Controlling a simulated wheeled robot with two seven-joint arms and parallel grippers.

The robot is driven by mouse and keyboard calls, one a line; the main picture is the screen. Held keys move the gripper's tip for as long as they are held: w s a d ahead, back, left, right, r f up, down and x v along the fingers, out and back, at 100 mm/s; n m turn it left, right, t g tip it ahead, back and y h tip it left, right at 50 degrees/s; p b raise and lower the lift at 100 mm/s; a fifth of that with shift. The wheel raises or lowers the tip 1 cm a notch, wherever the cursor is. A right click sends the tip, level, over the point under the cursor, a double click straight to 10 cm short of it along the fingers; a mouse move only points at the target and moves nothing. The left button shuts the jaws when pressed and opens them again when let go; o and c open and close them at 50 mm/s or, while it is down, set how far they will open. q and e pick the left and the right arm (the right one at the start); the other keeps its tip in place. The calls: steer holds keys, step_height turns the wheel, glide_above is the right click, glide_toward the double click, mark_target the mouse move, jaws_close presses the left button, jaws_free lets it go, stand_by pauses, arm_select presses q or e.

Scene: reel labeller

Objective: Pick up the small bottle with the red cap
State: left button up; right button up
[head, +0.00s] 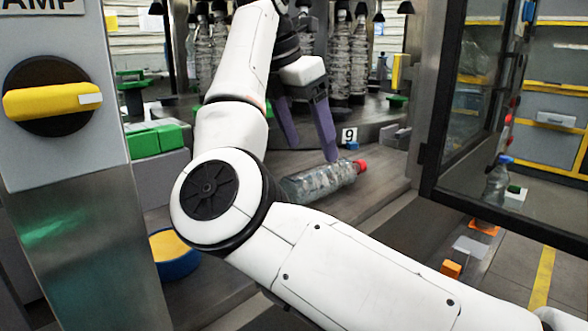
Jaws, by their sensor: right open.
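A small clear bottle with a red cap (318,181) lies on its side on the grey machine deck, its cap pointing right. My white right arm hides part of its left end. My right gripper (312,150), with purple fingers, is open and empty. Its fingers point down above and behind the bottle in the picture, with the right fingertip close to the bottle near the cap end. I cannot tell whether it touches. My left gripper is not in view.
Several upright clear bottles (338,62) stand at the back. A number 9 tag (349,136) stands behind the lying bottle. A glass door (470,110) is on the right, a yellow knob panel (52,101) on the left. A blue-yellow round item (174,254) lies below.

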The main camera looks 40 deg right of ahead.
mark_target(319, 167)
steer(key=shift+w+d+f, duration=0.1)
steer(key=shift+d+f, duration=0.05)
steer(key=shift+f, duration=0.2)
steer(key=x, duration=0.3)
steer(key=shift+s+d+f+b, duration=0.15)
steer(key=shift+s+f+b, duration=0.05)
steer(key=shift+s+b, duration=0.2)
steer(key=shift+d+f, duration=0.15)
steer(key=shift+f, duration=0.15)
steer(key=x, duration=0.5)
steer(key=shift+w+d, duration=0.25)
steer(key=shift+w, duration=0.05)
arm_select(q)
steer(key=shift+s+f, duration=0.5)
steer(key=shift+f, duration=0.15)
